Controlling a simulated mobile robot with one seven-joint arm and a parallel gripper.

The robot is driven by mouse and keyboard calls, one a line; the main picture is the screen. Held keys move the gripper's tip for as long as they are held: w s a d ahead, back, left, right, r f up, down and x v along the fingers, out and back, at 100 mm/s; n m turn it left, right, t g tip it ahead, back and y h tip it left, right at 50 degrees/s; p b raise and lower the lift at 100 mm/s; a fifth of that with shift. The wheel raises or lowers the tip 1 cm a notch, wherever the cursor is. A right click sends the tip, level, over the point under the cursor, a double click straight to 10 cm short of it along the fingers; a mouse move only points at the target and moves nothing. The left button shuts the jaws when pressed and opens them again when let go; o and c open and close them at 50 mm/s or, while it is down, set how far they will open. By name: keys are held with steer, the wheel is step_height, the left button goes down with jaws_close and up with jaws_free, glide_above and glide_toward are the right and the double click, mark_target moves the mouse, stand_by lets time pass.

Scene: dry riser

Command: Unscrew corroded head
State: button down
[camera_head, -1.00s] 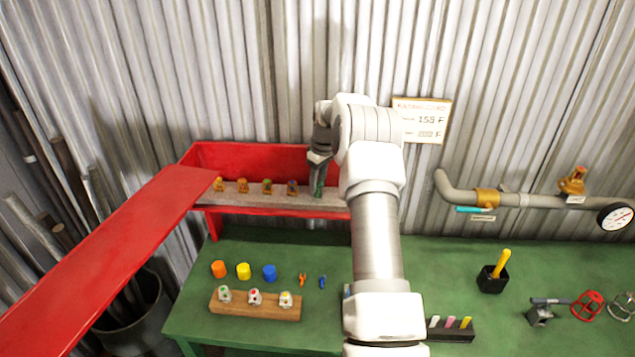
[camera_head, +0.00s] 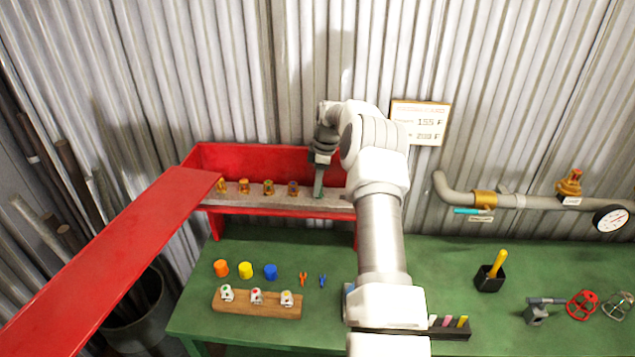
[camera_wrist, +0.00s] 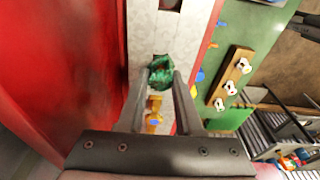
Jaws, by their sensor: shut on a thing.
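The corroded head (camera_wrist: 163,72), a green crusted lump, sits on the grey pipe (camera_wrist: 143,42) in the wrist view. My gripper (camera_wrist: 162,80) is shut on it, one dark finger on each side. In the head view my gripper (camera_head: 319,185) points down at the right part of the pipe (camera_head: 250,201). The corroded head is mostly hidden there by the fingers. I cannot tell whether its thread is still in the pipe. Several brass heads (camera_head: 268,187) with coloured bulbs stand in a row on the pipe to the left.
The pipe lies in a red open housing (camera_head: 250,158) with a long red panel (camera_head: 115,255) at its left. On the green bench (camera_head: 255,240) stand coloured caps (camera_head: 245,270), a wooden block (camera_head: 240,303) with white-bodied heads, and a black cup (camera_head: 490,279). A gauge (camera_head: 611,218) is at the right.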

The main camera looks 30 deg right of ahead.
steer(key=shift+a+f+n, duration=0.1)
steer(key=shift+n, duration=1)
steer(key=n+g+p, duration=0.1)
steer(key=n, duration=0.4)
steer(key=shift+s+p, duration=0.1)
steer(key=shift+p, duration=0.25)
steer(key=shift+s+n, duration=0.15)
steer(key=shift+n, duration=0.15)
steer(key=c, duration=0.5)
jaws_free()
steer(key=shift+r, duration=0.2)
